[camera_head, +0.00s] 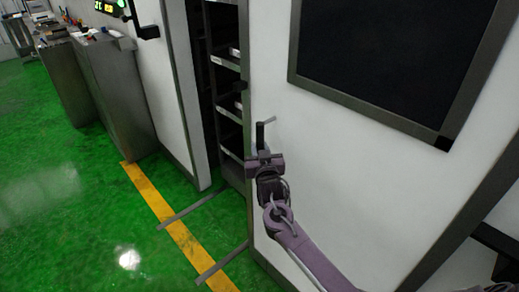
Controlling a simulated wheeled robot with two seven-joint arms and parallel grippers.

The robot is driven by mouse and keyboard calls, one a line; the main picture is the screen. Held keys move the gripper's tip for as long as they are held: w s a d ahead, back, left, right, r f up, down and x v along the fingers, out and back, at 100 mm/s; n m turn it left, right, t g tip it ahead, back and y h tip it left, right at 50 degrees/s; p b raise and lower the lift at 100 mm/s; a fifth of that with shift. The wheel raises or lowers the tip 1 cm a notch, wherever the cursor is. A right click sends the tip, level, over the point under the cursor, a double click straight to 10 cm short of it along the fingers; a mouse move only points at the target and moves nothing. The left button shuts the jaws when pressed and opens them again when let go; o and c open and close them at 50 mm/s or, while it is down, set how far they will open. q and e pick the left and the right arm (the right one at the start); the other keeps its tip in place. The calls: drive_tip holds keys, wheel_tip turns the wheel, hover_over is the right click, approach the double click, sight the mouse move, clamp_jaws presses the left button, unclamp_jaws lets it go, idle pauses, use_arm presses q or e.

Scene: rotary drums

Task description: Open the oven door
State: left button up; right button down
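The oven door (330,150) is a large white panel with a dark framed window (390,50) at its upper right. A gap with a dark interior shows left of the door's edge, so it appears to stand partly open. A small dark angled handle (262,132) sticks out near the door's left edge. My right gripper (265,157), on a purple-grey arm from the lower right, is at this handle, close in front of the door. Its fingers are small and dark, and I cannot tell whether they are closed on the handle. My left gripper is out of view.
Shelves (230,107) show inside the gap. A white panel (168,90) with a black handle (148,31) stands left of it. Grey metal cabinets (115,95) stand farther left. The green floor (70,220) is open, with a yellow stripe (150,192) and two grey bars.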

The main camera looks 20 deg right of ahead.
drive_tip(key=c, duration=1.5)
unclamp_jaws()
drive_tip(key=shift+s+d+f, duration=0.1)
drive_tip(key=shift+o, duration=1.2)
drive_tip(key=shift+s, duration=0.15)
drive_tip(key=v, duration=0.7)
drive_tip(key=shift+s+b, duration=0.4)
drive_tip(key=shift+b, duration=0.05)
